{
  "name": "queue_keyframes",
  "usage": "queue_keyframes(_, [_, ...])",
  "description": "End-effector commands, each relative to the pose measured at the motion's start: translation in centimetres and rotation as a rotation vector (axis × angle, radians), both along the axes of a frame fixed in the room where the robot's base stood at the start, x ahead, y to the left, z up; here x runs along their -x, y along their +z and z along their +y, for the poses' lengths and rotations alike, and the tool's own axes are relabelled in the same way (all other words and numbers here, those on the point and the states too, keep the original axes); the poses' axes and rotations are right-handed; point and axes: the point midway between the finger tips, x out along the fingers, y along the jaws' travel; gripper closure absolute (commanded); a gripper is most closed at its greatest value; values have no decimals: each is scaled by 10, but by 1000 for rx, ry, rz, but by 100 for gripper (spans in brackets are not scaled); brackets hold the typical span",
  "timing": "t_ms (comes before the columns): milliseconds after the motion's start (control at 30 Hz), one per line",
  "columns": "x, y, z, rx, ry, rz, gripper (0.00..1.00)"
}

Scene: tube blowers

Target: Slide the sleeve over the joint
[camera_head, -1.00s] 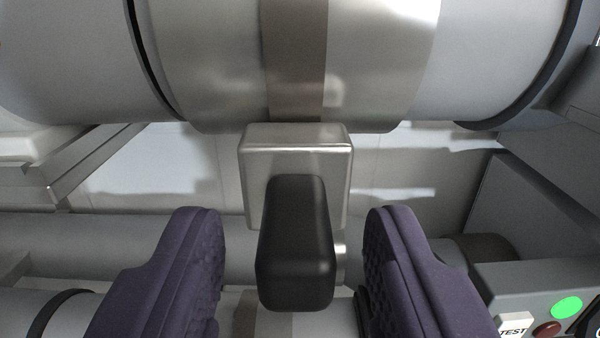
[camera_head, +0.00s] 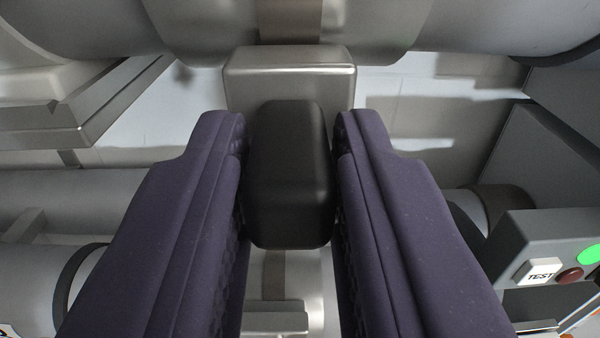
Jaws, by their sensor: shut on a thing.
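The sleeve (camera_head: 372,27) is a shiny metal band around a large grey tube at the top of the view, with a brownish strip (camera_head: 290,20) down its middle. A metal block (camera_head: 290,66) sits at the sleeve's lower side, and a black handle (camera_head: 288,175) sticks out from it toward me. My gripper (camera_head: 290,130), with two purple ribbed fingers, is shut on the black handle, one finger on each side. The joint cannot be made out; the sleeve may hide it.
A second tube (camera_head: 90,205) runs lower down behind my fingers. At the right is a grey control box with a white TEST button (camera_head: 538,271), a dark red button (camera_head: 570,276) and a green light (camera_head: 590,255). A metal bracket (camera_head: 95,110) stands at the left.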

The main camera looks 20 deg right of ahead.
Motion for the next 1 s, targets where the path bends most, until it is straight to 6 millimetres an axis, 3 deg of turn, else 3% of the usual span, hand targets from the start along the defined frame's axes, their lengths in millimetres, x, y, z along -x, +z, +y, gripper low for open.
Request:
queue_keyframes(133, [-6, 1, 19, 2, 5, -5, 100])
queue_keyframes(400, [-6, 3, 21, 1, 6, -4, 100])
queue_keyframes(433, [-6, 3, 21, 1, 6, -4, 72])
queue_keyframes(500, [-6, 3, 21, 1, 6, -4, 56])
queue_keyframes(533, [-6, 3, 21, 1, 5, -4, 53])
queue_keyframes(833, [-4, 1, 20, 1, 3, -3, 53])
queue_keyframes(1000, [18, 0, 29, 1, 6, -3, 53])
